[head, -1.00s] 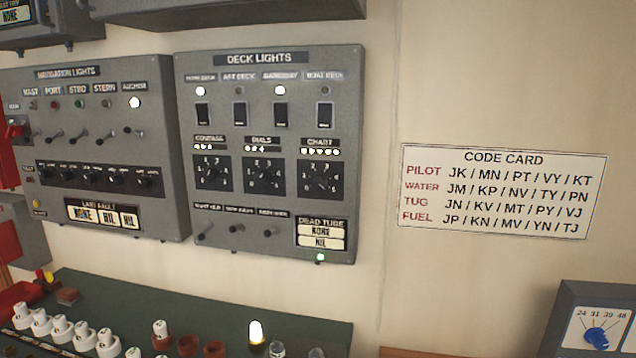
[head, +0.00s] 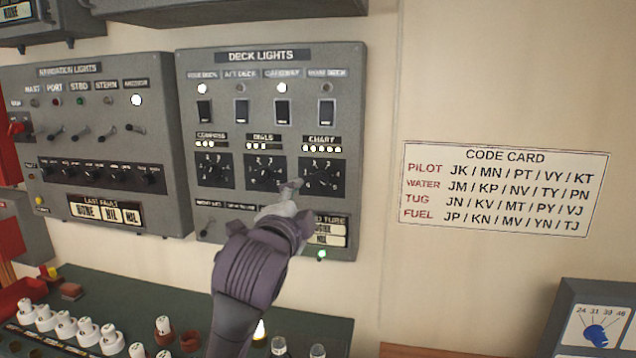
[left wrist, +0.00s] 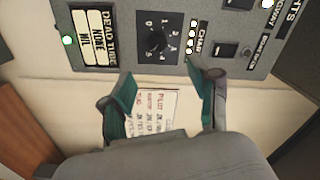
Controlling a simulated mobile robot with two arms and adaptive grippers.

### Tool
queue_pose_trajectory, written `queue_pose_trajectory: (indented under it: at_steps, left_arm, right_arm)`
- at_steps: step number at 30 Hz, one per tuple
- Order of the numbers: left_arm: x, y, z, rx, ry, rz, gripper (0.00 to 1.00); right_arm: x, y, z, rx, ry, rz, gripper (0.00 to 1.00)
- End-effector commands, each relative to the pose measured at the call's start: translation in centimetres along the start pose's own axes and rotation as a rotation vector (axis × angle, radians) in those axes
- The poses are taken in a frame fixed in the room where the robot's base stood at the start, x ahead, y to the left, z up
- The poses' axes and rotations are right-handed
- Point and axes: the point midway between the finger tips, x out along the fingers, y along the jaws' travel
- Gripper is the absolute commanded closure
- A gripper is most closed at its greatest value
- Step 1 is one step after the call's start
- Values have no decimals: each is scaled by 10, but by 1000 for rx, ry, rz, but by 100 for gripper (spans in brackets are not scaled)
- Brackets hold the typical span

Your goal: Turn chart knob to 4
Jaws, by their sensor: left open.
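The chart knob (head: 321,177) is a dark rotary knob on a numbered dial, at the right of the row of three dials on the deck lights panel. It also shows in the left wrist view (left wrist: 157,41), digits around it; its exact setting is too small to read. Several lamps under the CHART label are lit. My left gripper (head: 290,189) is in front of the panel, its tips just left of and below the chart knob. In the left wrist view my left gripper (left wrist: 162,74) is open and empty, fingers apart, knob beyond the tips. My right gripper is not in view.
The compass dial (head: 214,171) and dials knob (head: 265,172) sit left of the chart knob. Toggle switches and the dead tube display (head: 331,240) lie below, partly behind my gripper. A code card (head: 505,190) hangs on the clear wall to the right. Bulbs stand on the green counter (head: 150,300).

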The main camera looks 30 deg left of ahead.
Motion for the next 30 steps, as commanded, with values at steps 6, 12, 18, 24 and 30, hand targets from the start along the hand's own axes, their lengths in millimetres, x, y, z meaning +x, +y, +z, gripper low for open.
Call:
queue_pose_trajectory:
  at_steps: [6,12,18,24,30]
  left_arm:
    - [34,-1,0,-2,-4,7,39]
    - [78,-1,0,-3,-3,7,39]
    - [113,0,0,-2,-2,6,39]
    - [131,1,0,-3,-1,5,39]
    - [134,2,0,-3,0,4,39]
  right_arm:
    - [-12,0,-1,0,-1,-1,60]
    - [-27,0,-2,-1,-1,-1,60]
    - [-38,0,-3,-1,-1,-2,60]
    - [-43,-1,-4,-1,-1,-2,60]
    - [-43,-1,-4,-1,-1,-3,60]
